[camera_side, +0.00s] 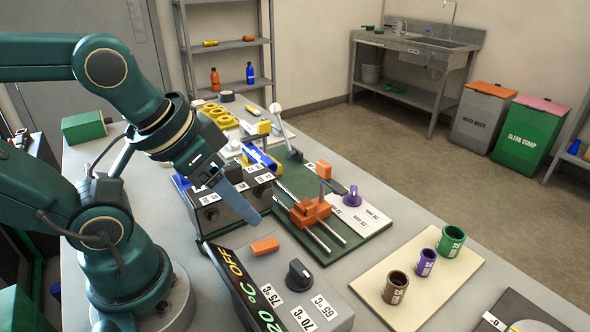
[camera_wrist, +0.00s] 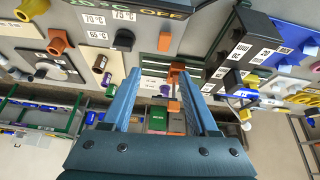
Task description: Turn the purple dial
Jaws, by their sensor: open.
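The purple dial (camera_side: 352,196) stands upright on a pale label plate at the right end of the green fusion fixture (camera_side: 386,226). In the wrist view a small purple spot (camera_wrist: 165,89) between the fingers looks like this dial. My gripper (camera_side: 246,206) is in front of the black control boxes, to the left of the dial and well apart from it. Its two blue fingers (camera_wrist: 160,76) are spread with nothing between them.
An orange clamp on rails (camera_side: 312,209) lies between my gripper and the dial. A temperature panel with a black knob (camera_side: 299,275) is in front. A cream board (camera_side: 437,292) with brown, purple and green pipe pieces is at right. A lever (camera_side: 275,109) rises behind.

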